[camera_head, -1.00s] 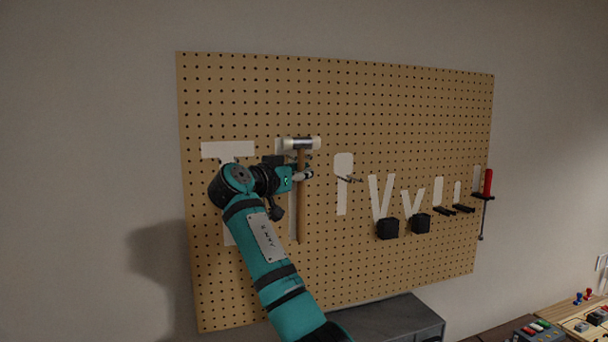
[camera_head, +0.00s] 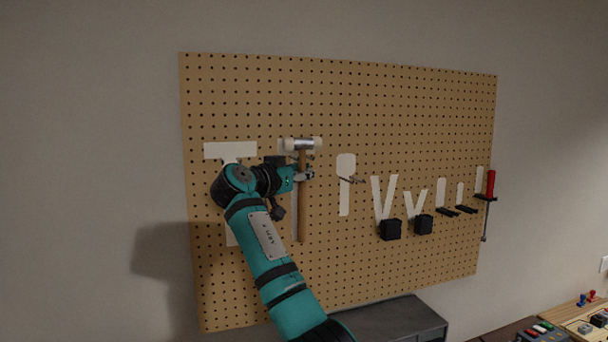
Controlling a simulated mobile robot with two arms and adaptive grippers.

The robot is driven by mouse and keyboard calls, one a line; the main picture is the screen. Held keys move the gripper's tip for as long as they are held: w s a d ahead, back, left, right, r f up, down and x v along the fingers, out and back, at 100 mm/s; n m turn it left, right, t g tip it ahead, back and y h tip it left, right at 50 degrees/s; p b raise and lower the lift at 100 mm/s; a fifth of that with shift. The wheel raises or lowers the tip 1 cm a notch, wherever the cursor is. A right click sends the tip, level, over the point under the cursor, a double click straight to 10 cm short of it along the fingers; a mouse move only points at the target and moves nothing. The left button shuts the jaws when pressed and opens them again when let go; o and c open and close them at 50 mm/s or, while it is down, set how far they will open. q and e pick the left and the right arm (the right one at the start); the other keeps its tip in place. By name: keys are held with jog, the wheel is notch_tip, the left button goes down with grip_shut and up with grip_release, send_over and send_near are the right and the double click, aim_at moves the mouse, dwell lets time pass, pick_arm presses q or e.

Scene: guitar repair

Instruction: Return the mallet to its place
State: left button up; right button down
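The mallet (camera_head: 302,214) is upright in front of the pegboard, its pale-ended head at the top and its brown wooden handle hanging down. It covers part of a white mallet-shaped outline (camera_head: 294,220), which shows along its left side. My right gripper (camera_head: 304,175) is at the upper handle just below the head, coming from the left, and looks closed around it. The small hook or holder behind the head is partly hidden, so I cannot tell whether the mallet rests on it. My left gripper is not in view.
The pegboard (camera_head: 400,100) has empty white outlines, such as a larger T-shaped one (camera_head: 230,150) at the left. Hooks (camera_head: 352,180), black holders (camera_head: 390,230) and a red-handled tool (camera_head: 491,184) stick out on the right. A dark grey cabinet top (camera_head: 400,318) is below.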

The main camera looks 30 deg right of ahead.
jog(key=shift+f+b, duration=0.4)
jog(key=shift+f, duration=0.05)
jog(key=c, duration=2)
grip_release()
jog(key=o, duration=0.6)
jog(key=shift+s, duration=0.1)
jog(key=v, duration=1.2)
